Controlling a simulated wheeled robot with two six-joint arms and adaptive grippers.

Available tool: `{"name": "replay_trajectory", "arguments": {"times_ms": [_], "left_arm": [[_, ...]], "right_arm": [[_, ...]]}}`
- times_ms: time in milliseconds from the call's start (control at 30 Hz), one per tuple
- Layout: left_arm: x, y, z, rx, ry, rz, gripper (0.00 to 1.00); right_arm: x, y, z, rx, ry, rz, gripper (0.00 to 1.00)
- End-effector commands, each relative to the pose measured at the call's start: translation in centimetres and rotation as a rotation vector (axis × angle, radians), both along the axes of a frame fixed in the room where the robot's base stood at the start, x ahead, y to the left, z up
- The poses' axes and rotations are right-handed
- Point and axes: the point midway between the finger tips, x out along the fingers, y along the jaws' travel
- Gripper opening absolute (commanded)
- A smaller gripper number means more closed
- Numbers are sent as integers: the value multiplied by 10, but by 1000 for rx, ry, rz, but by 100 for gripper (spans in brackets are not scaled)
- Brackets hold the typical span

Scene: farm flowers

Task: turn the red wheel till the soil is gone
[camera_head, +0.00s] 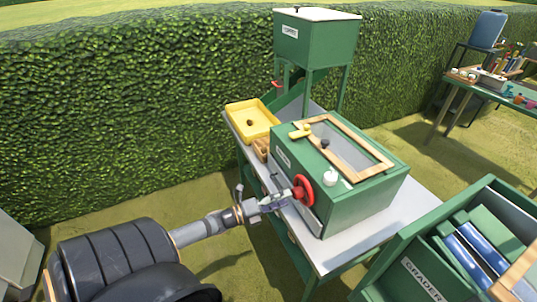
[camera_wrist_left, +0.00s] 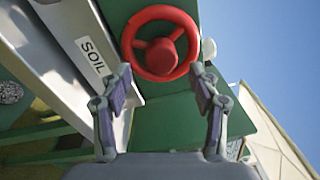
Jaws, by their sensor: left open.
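The red wheel (camera_head: 303,190) is on the front side of a green machine box (camera_head: 366,199) that stands on a table. In the left wrist view the red wheel (camera_wrist_left: 161,43) faces the camera, with spokes and a round hub. My left gripper (camera_head: 283,198) is just in front of the wheel. In the wrist view its two fingers (camera_wrist_left: 162,82) are spread apart near the wheel's lower rim, with nothing between them. I cannot tell whether they touch the rim. A label reading SOIL (camera_wrist_left: 92,56) is on a pale strip beside the wheel. No soil is clearly seen. My right gripper is not in view.
A yellow tray (camera_head: 262,121) and a green hopper (camera_head: 316,40) stand behind the box. A wooden-edged frame with a yellow handle (camera_head: 300,131) is on its top. A green crate (camera_head: 402,257) is at the right front. A hedge (camera_head: 130,110) runs behind.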

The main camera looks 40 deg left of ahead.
Motion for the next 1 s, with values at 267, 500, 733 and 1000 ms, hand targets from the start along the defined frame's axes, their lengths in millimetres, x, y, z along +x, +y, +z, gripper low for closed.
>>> {"name": "replay_trajectory", "arguments": {"times_ms": [267, 500, 733, 1000], "left_arm": [[-55, 24, -3, 3, 4, -4, 62], [-69, 32, -2, 1, 0, -1, 62], [-69, 32, -1, 1, -1, 0, 62], [-69, 32, -2, 1, -1, 1, 62]], "right_arm": [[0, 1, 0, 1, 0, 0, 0], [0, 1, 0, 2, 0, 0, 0], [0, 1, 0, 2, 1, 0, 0], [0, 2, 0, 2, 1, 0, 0]]}}
